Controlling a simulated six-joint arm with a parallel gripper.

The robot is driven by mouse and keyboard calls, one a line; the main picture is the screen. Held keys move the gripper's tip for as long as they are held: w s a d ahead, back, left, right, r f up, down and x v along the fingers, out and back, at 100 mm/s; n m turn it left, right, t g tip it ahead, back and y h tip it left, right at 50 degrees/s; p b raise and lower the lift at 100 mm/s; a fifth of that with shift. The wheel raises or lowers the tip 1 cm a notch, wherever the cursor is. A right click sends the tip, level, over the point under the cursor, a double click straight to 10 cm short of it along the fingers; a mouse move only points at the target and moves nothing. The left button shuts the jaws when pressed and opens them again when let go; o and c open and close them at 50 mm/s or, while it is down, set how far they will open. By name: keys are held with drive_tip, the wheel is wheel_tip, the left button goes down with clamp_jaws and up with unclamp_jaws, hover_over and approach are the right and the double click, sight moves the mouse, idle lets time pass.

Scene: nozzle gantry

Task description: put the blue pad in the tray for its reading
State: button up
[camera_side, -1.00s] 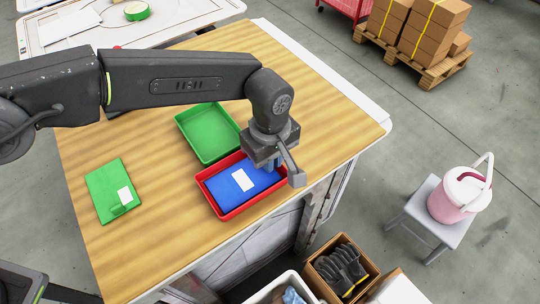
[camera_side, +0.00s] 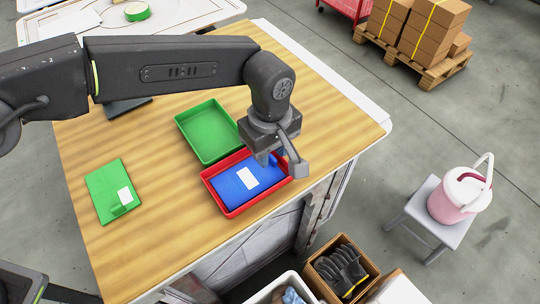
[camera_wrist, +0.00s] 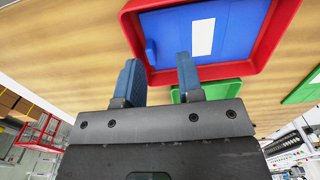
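The blue pad (camera_side: 232,185) with a white label lies flat inside the red tray (camera_side: 226,213). In the wrist view, the blue pad (camera_wrist: 238,28) shows a small raised blue tab near its edge, inside the red tray (camera_wrist: 133,32). My gripper (camera_side: 268,158) is above the back right part of the red tray. In the wrist view, my gripper (camera_wrist: 160,75) has its two blue-faced fingers apart, with nothing held between them. It looks clear of the pad's tab.
An empty green tray (camera_side: 208,133) stands just behind the red tray. A green pad (camera_side: 102,190) with a white label lies on the table to the left. The wooden table (camera_side: 150,240) is clear between them. Boxes stand on the floor below the table's front edge.

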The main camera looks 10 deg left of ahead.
wheel_tip(320, 180, up, 9)
idle(0.3)
drive_tip(key=shift+r, duration=0.1)
drive_tip(key=s+a+r+m+t, duration=0.1)
drive_tip(key=a+r, duration=0.3)
drive_tip(key=a, duration=0.4)
drive_tip(key=a+r+m+t+h, duration=0.1)
drive_tip(key=a+r+m, duration=0.1)
drive_tip(key=a+r, duration=0.4)
drive_tip(key=s+a+r+m, duration=0.1)
drive_tip(key=a+r, duration=0.2)
drive_tip(key=a, duration=0.6)
drive_tip(key=s+a+f+m+t, duration=0.1)
drive_tip(key=s+a+f+m, duration=0.1)
drive_tip(key=s+a, duration=0.6)
drive_tip(key=s+a+f+m+t+y, duration=0.1)
drive_tip(key=s+a+f+m+t, duration=0.1)
drive_tip(key=s+a, duration=0.6)
drive_tip(key=shift+f+m+t, duration=0.3)
drive_tip(key=shift+f+m, duration=0.2)
drive_tip(key=shift+f, duration=0.1)
drive_tip(key=shift+d, duration=0.1)
